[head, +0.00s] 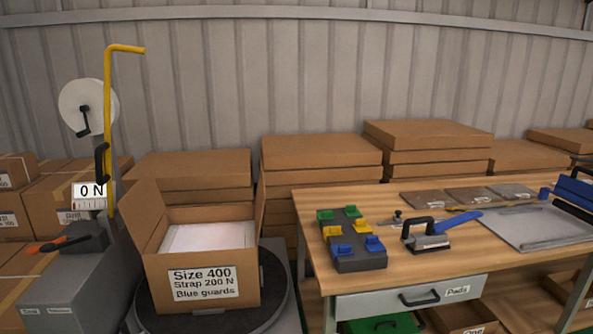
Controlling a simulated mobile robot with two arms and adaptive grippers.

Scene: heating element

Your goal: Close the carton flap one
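An open carton (201,287) stands on a round black turntable (278,313) at the lower left. Its front label reads "Size 400, Strap 200 N, Blue guards". A left flap (145,218) stands up and leans outward. A right flap (261,205) stands nearly upright, seen almost edge-on. A white flat item (208,238) lies inside. I cannot tell which flap is called one. Neither of my grippers is in view.
A grey strapping machine (75,285) with a yellow bent post and "0 N" display stands left of the carton. A wooden workbench (310,215) at right holds colored guards (350,238), a hand tool (426,236) and a metal sheet. Stacked flat cartons (320,150) stand behind.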

